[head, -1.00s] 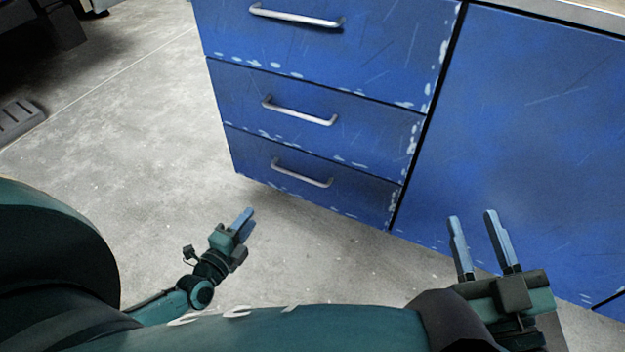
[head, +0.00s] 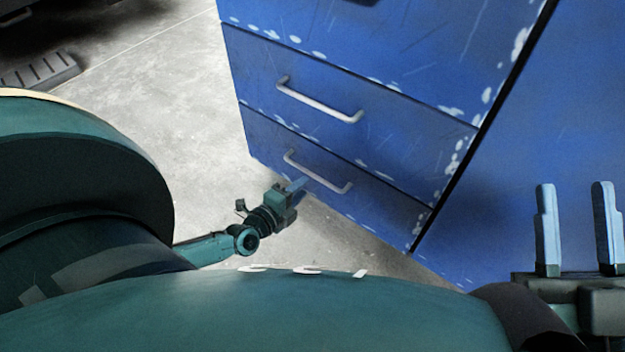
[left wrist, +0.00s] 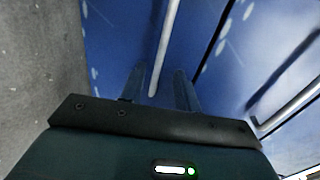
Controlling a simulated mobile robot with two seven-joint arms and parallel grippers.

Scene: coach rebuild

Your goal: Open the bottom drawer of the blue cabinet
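The blue cabinet's bottom drawer (head: 375,205) shows in the head view as the lowest front, flush with the cabinet. Its pale bar handle (head: 318,173) runs at a slant; in the left wrist view the handle (left wrist: 165,45) passes between my finger lines. My left gripper (head: 302,184) is just in front of and below this handle; in the left wrist view its fingers (left wrist: 160,78) are apart, one on each side of the bar. Contact cannot be told. My right gripper (head: 574,188) is open and empty, at the right before the cabinet.
The middle drawer (head: 400,130) has its own handle (head: 320,103) just above; it likely shows at the right in the left wrist view. The side panel (head: 560,130) stands right of the drawers. Bare concrete floor (head: 180,110) lies left of the cabinet.

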